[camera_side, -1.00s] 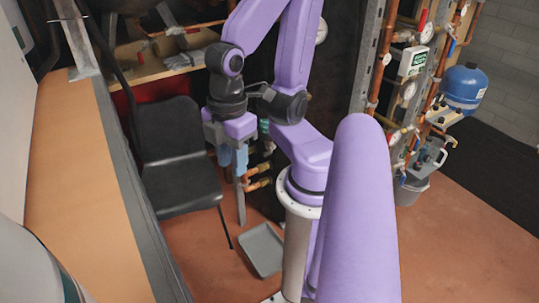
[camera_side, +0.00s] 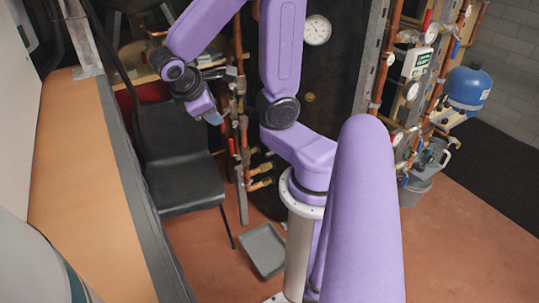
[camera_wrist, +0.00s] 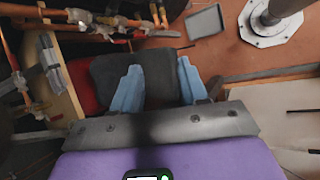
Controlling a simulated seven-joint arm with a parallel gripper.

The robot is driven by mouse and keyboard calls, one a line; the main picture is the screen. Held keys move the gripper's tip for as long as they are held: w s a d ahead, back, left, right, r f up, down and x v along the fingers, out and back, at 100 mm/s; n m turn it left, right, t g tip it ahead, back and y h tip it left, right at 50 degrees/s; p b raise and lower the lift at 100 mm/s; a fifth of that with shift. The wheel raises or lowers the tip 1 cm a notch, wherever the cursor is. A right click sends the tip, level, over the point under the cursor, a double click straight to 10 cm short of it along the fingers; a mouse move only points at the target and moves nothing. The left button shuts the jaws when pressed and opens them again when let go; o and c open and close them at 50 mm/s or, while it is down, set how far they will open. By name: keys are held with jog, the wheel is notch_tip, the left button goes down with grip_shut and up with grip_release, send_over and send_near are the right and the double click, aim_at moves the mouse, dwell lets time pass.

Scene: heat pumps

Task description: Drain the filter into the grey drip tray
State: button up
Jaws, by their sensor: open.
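The grey drip tray (camera_side: 263,250) lies flat on the reddish floor, left of my base. It also shows at the top of the wrist view (camera_wrist: 205,22) and looks empty. My gripper (camera_side: 213,117) is raised well above the tray, tilted down to the right, near the upright pipes. In the wrist view my gripper (camera_wrist: 160,65) has its two blue fingers wide apart with nothing held between them. Copper pipes with brass valves (camera_side: 260,184) stand beyond the tray. I cannot tell which fitting is the filter; it may be partly hidden by my arm.
A black chair (camera_side: 180,160) stands left of the pipes, close below my gripper. A wooden worktop (camera_side: 80,190) runs along the left. A blue vessel (camera_side: 467,88) and a grey bucket (camera_side: 415,188) are at the right.

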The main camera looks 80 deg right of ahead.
aim_at(267, 156)
jog(key=d+r+m+g+h, duration=0.3)
jog(key=d+m+g+h, duration=0.3)
jog(key=d, duration=0.9)
notch_tip(267, 156, down, 36)
jog(key=shift+n+h, duration=0.3)
jog(key=shift+n, duration=0.1)
jog(key=x, duration=1.7)
jog(key=shift+w, duration=0.1)
jog(key=shift+r, duration=0.1)
grip_shut()
